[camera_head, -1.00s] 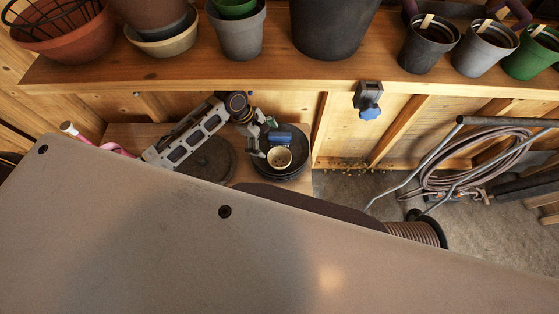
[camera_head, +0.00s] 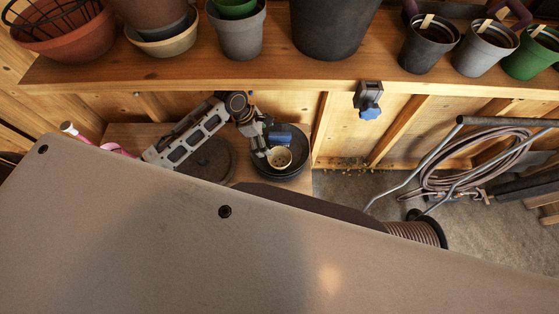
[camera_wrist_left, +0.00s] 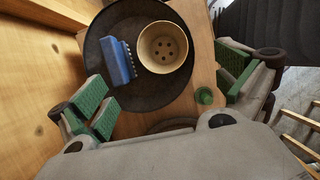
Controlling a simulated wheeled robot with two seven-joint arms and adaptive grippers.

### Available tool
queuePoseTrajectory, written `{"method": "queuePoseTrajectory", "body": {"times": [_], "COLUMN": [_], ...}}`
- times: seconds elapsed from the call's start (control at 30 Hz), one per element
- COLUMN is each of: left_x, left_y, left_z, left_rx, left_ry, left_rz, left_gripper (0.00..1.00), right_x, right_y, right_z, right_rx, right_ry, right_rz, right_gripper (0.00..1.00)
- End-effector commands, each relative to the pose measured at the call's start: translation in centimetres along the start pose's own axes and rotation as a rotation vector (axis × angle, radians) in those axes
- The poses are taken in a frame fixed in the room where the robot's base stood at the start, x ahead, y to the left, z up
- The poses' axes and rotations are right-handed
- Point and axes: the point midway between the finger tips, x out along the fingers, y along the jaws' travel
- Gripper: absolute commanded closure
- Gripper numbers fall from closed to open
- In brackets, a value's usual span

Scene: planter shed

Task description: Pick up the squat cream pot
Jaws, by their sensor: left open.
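The squat cream pot (camera_head: 279,157) stands upright on a dark round saucer (camera_head: 292,176) on the low wooden shelf. In the left wrist view the cream pot (camera_wrist_left: 164,66) shows its open mouth and several holes in its floor. The dark saucer (camera_wrist_left: 97,32) lies under it. My left gripper (camera_head: 266,146) is by the left side of the pot in the head view. In the left wrist view its green-padded fingers (camera_wrist_left: 168,88) are spread wide and empty, with the pot beyond the gap between them. My right gripper is not in view.
A blue brush (camera_wrist_left: 118,60) lies on the saucer close beside the pot. A small green round object (camera_wrist_left: 205,96) is near the saucer's edge. Above is a wooden bench (camera_head: 200,78) with several pots.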

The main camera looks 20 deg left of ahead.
Motion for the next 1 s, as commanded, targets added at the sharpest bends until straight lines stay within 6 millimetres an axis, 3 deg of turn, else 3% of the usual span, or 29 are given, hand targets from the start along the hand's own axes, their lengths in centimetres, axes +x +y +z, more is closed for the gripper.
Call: {"method": "queuePoseTrajectory", "body": {"times": [0.23, 0.73, 1.0], "left_x": [1.5, 7.6, 8.6], "left_y": [0.0, 0.0, 0.0], "left_z": [0.0, 0.0, -0.1], "left_rx": [-0.001, 0.0, 0.001], "left_ry": [0.0, 0.0, 0.0], "left_rz": [-0.002, -0.001, 0.0], "left_gripper": [0.0, 0.0, 0.0], "right_x": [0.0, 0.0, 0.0], "right_y": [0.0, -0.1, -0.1], "right_z": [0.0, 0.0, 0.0], "right_rx": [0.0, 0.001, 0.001], "right_ry": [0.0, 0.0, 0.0], "right_rz": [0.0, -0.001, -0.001], "right_gripper": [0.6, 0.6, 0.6]}}
